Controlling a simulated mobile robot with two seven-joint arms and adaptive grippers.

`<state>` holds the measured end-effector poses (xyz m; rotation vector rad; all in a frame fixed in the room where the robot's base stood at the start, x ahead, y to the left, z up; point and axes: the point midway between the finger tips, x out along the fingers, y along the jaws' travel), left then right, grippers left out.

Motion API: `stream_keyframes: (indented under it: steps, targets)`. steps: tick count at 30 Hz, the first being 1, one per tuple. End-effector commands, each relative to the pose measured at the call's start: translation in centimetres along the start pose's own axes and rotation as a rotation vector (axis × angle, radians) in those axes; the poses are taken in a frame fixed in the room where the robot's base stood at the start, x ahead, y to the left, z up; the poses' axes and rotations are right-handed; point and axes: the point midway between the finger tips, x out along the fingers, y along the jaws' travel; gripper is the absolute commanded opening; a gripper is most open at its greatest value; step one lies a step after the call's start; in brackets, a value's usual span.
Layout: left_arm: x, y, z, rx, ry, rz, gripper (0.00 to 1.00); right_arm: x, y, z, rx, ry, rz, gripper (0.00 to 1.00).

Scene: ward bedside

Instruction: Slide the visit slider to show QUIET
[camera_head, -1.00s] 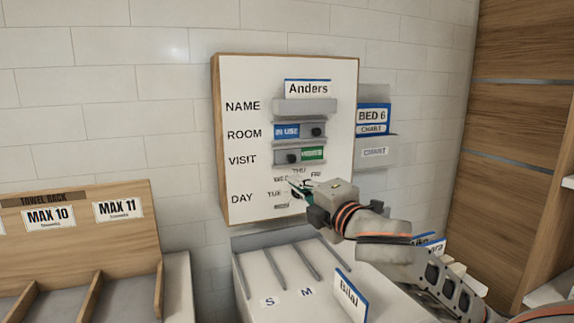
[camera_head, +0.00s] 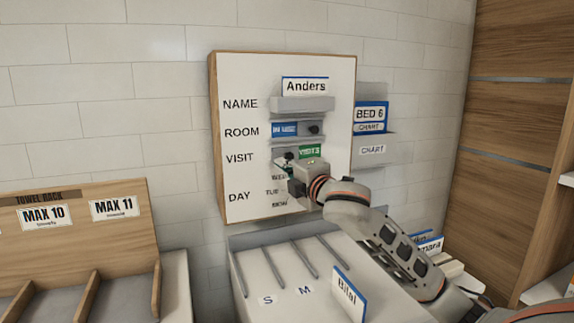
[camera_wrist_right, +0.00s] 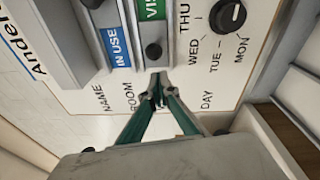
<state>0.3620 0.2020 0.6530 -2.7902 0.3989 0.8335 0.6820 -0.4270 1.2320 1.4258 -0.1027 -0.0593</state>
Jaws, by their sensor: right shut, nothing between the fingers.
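The visit slider (camera_head: 310,151) is the lower of two slider rows on the white board (camera_head: 240,180). Its window shows green with VISITS at the right, and its dark round knob (camera_head: 289,155) is at the left. In the wrist view the knob (camera_wrist_right: 153,51) lies just beyond the fingertips, and part of the green label (camera_wrist_right: 151,9) shows. My right gripper (camera_head: 284,166) is shut and empty in front of the board, just below the knob. Its green fingers meet at the tips in the wrist view (camera_wrist_right: 158,92); I cannot tell whether they touch the knob. My left gripper is out of view.
The room slider (camera_head: 298,130) above shows IN USE. The Anders name card (camera_head: 305,86) is at the top. A day dial (camera_wrist_right: 229,16) is beside the visit row in the wrist view. The BED 6 chart holder (camera_head: 372,150) is right of the board; a white rack (camera_head: 290,275) stands below.

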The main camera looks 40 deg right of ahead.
Motion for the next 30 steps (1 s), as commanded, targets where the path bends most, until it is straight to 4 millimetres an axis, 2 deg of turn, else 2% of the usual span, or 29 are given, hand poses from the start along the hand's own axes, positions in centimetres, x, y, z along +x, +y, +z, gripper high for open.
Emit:
stream_keyframes:
  steps: [4,19,30]
  targets:
    - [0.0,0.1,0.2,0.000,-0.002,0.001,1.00,0.3,-0.1,1.2,-0.001,-0.001,-0.002,0.00]
    - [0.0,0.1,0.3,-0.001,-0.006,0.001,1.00,0.3,-0.2,2.0,-0.002,-0.002,-0.003,0.00]
    - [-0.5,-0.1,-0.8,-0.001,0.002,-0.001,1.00,-0.6,-1.1,8.1,-0.004,-0.004,-0.006,0.00]
